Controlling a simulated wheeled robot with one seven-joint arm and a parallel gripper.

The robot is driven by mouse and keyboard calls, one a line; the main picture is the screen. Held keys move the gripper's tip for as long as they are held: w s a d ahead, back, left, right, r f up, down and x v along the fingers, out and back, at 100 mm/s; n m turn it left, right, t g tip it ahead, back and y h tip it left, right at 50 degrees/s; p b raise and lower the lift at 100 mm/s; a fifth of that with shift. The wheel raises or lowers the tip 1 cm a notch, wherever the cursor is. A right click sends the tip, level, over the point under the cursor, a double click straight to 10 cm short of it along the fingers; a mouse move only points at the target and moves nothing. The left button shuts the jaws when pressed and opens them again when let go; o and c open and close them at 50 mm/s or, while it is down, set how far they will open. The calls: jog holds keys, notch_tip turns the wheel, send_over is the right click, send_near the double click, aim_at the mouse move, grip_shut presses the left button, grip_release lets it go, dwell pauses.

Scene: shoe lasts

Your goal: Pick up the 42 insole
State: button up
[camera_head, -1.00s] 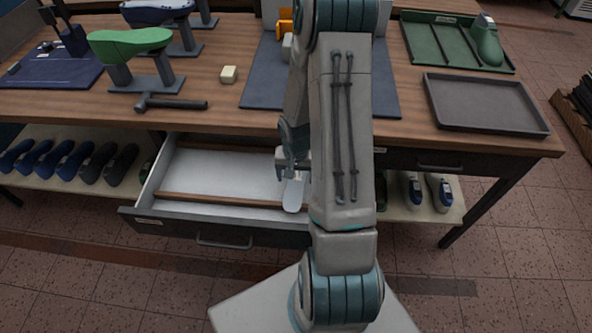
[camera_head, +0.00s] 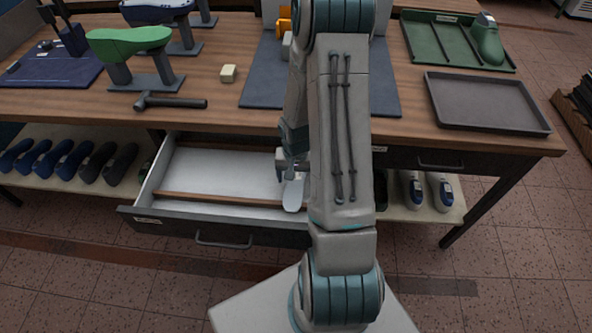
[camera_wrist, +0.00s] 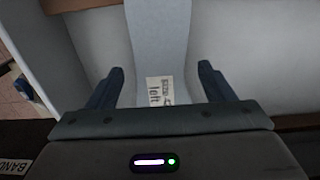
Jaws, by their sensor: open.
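A pale, whitish-blue insole (camera_head: 293,194) lies in the right part of the open drawer (camera_head: 225,172). In the wrist view the insole (camera_wrist: 158,45) runs up between my fingers, with a small label on it that reads partly "left"; I cannot make out a size number. My gripper (camera_wrist: 160,88) is open, one dark finger on each side of the insole, with gaps between the fingers and its edges. In the head view my gripper (camera_head: 285,174) is down in the drawer, and my arm hides the drawer's right end.
A wooden divider (camera_head: 205,198) runs along the drawer, close to the insole. The drawer's front wall (camera_head: 185,213) stands near my gripper. The tabletop above holds a hammer (camera_head: 170,102), a green last (camera_head: 130,40) and a grey tray (camera_head: 487,103).

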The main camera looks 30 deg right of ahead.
jog(key=c, duration=1)
jog(key=shift+r, duration=0.15)
jog(key=shift+c, duration=0.2)
